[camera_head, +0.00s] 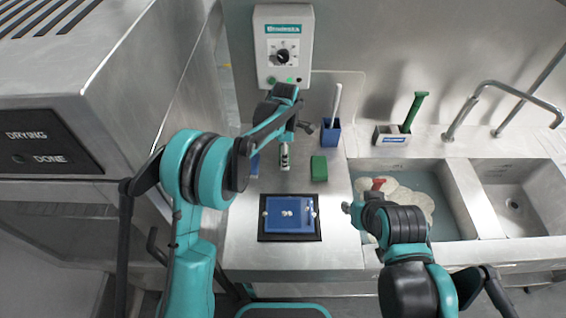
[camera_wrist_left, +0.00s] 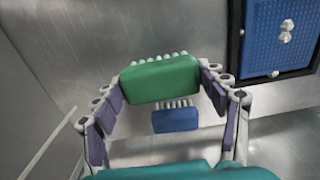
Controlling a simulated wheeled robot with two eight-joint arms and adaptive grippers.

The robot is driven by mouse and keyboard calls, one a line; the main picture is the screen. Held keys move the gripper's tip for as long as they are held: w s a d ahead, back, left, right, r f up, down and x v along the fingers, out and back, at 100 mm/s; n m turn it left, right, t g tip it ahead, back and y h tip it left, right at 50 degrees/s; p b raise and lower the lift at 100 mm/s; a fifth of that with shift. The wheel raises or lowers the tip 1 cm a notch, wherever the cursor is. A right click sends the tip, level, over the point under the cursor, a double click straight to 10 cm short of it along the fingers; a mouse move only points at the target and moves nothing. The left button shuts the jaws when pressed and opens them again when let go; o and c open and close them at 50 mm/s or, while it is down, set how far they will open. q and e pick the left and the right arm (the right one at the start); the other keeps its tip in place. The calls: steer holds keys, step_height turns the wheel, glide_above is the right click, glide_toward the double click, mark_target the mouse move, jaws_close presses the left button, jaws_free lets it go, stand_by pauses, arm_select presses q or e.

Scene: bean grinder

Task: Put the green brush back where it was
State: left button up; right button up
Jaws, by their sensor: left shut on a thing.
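The green brush (camera_wrist_left: 160,78) is a block with pale bristles, which point up in the left wrist view. My left gripper (camera_wrist_left: 159,73) is shut on it, a finger at each end. In the head view the green brush (camera_head: 319,168) shows over the counter, below the blue cup; whether it touches the counter is unclear. A blue brush (camera_wrist_left: 175,119) appears smaller and farther away between the fingers; in the head view it is partly hidden beside my left arm (camera_head: 254,165). My right gripper (camera_head: 356,211) is by the sink's left edge, its fingers too small to judge.
A blue tray (camera_head: 289,215) lies on the front counter. A blue cup (camera_head: 330,136) with a white handle stands behind. A grey holder (camera_head: 391,136) with a green handle (camera_head: 415,108) stands behind the sink (camera_head: 455,200), which holds pale plates (camera_head: 412,200). A metal machine fills the left.

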arm_select(q)
steer(key=shift+a+f, duration=0.25)
steer(key=shift+f, duration=0.15)
step_height(320, 180, down, 4)
steer(key=shift+w+r+b, duration=0.1)
steer(key=shift+r+b, duration=0.1)
steer(key=shift+b, duration=0.45)
steer(key=shift+r, duration=0.1)
steer(key=o, duration=1.1)
steer(key=shift+f, duration=0.2)
